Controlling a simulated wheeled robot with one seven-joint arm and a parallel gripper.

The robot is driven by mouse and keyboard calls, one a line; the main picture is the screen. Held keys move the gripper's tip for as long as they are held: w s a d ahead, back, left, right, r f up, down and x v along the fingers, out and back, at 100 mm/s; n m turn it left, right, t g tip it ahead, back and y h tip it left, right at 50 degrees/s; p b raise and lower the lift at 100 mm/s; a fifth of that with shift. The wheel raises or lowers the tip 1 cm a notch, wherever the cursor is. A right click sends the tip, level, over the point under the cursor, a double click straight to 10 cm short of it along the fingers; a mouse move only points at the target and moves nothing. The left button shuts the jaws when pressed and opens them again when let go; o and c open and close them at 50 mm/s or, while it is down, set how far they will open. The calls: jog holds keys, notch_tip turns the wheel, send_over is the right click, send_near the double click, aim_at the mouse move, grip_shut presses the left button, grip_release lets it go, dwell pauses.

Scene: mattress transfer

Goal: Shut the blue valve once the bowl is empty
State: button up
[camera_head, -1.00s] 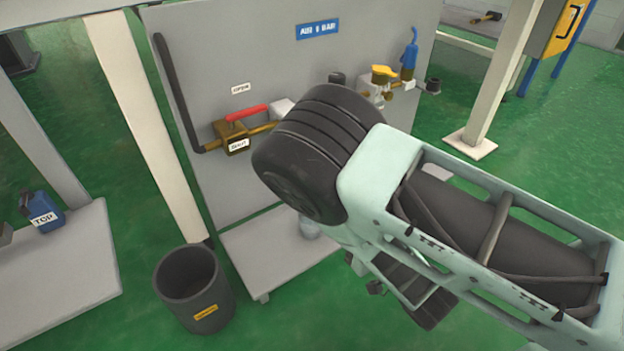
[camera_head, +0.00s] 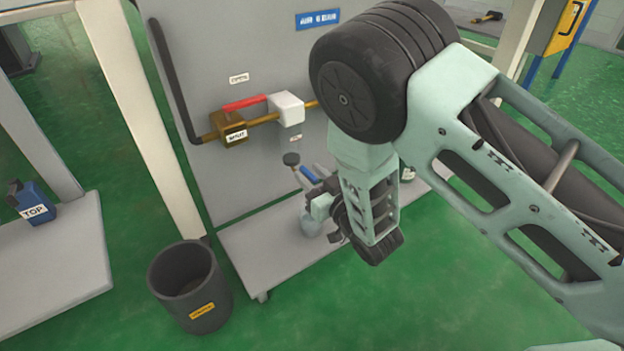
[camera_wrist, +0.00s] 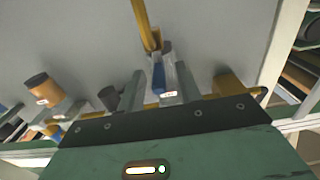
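A blue handle (camera_head: 311,173) shows beside a dark round knob on the panel's lower part, just above my gripper (camera_head: 322,204). In the wrist view a blue lever (camera_wrist: 158,78) lies between my two grey fingers, below a yellow-brown pipe. The fingers stand apart; whether they touch the lever I cannot tell. The upper right of the panel is hidden behind my arm.
A brass valve (camera_head: 233,128) with a red lever (camera_head: 245,103) and a white block (camera_head: 287,108) sit on the grey panel (camera_head: 225,50). A black bin (camera_head: 190,290) stands on the green floor. A blue can marked TOP (camera_head: 34,203) stands at left.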

grip_shut()
